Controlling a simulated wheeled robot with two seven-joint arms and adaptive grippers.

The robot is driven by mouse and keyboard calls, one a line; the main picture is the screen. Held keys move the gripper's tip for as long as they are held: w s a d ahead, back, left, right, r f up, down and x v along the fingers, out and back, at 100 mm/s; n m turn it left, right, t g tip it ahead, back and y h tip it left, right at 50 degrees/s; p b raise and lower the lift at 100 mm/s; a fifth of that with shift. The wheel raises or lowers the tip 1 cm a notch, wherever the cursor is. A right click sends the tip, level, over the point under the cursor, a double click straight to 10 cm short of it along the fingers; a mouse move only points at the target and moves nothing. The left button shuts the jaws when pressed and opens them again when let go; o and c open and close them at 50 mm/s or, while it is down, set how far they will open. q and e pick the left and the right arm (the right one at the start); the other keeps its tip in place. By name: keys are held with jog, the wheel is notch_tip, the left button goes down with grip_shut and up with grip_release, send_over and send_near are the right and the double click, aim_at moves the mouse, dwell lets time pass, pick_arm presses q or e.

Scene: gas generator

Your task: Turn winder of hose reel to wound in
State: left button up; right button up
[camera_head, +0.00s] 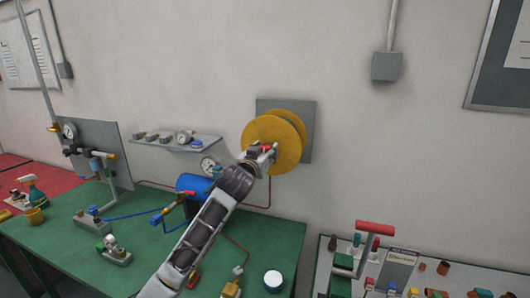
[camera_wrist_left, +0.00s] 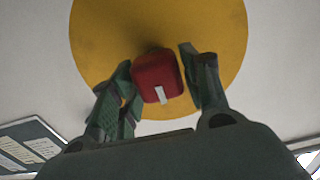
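The hose reel (camera_head: 290,130) is a yellow disc on a grey plate on the wall. Its face (camera_wrist_left: 215,30) fills the upper middle of the left wrist view. The winder's red knob (camera_wrist_left: 158,77) stands out from the disc, with a small white mark on it. My left gripper (camera_wrist_left: 158,75) has its fingers on both sides of the knob, with narrow gaps showing; firm contact is not visible. In the head view the left gripper (camera_head: 262,153) is in front of the disc's lower left and partly hides the winder. My right gripper is not in view.
Below is a green table (camera_head: 130,265) with a blue tank (camera_head: 192,184), valves and pipes. A grey shelf (camera_head: 170,141) with gauges is on the wall left of the reel. A second table with small items and a red-handled tool (camera_head: 374,228) is at lower right.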

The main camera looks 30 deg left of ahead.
pick_arm(q)
jog(key=shift+o, duration=0.9)
jog(key=shift+s, duration=0.1)
jog(key=v, duration=0.7)
jog(key=shift+s, duration=0.15)
jog(key=shift+f, duration=0.1)
dwell(0.3)
